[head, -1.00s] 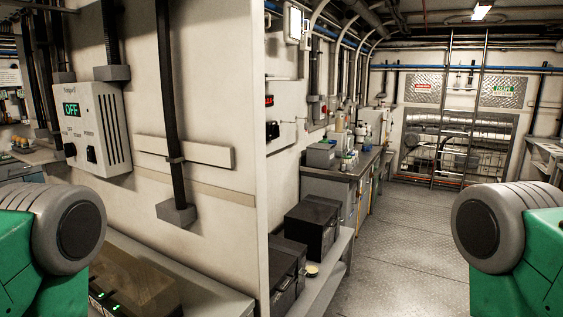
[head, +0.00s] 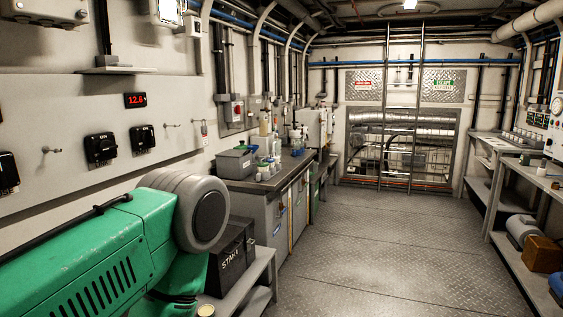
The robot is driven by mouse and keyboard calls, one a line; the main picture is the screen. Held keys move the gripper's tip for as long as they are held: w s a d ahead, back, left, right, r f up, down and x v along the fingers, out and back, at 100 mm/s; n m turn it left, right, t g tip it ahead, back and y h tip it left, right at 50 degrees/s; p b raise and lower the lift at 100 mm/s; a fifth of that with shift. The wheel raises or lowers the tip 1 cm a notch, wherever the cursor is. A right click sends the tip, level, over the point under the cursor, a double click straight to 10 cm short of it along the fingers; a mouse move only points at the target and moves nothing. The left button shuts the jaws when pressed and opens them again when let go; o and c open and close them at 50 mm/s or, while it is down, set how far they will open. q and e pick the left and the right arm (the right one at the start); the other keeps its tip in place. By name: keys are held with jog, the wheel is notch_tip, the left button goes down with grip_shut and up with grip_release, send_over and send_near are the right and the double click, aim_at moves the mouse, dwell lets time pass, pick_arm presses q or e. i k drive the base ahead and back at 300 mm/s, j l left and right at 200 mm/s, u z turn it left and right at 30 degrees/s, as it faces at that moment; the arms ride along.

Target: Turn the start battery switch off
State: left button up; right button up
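Black switches are mounted on the left wall: one (head: 100,148), another (head: 143,139) to its right, and a third (head: 8,172) at the left edge. I cannot read labels that tell which one is the start battery switch, nor their positions. A red display (head: 135,100) reading about 12.6 sits above them. A black box marked START (head: 231,257) stands on a low shelf below, partly hidden by my green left arm. My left arm crosses the lower left, but its gripper is not visible. My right arm and gripper are out of view.
A grey bench (head: 265,183) with bottles and a grey bin (head: 234,162) stands further along the left wall. Shelves (head: 517,245) with a wooden box (head: 542,254) line the right. The metal floor (head: 390,250) between is clear. A ladder (head: 417,110) stands at the back.

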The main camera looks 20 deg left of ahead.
aim_at(147, 136)
jog(key=i+l, duration=0.1)
jog(key=i, duration=0.9)
jog(key=i+l, duration=0.1)
jog(key=i, duration=0.9)
jog(key=i+u, duration=0.3)
jog(key=i, duration=0.15)
jog(key=i+l+u, duration=0.1)
jog(key=i+u, duration=0.2)
jog(key=i, duration=0.15)
jog(key=i+l+u, duration=0.3)
jog(key=i, duration=0.15)
jog(key=j, duration=0.1)
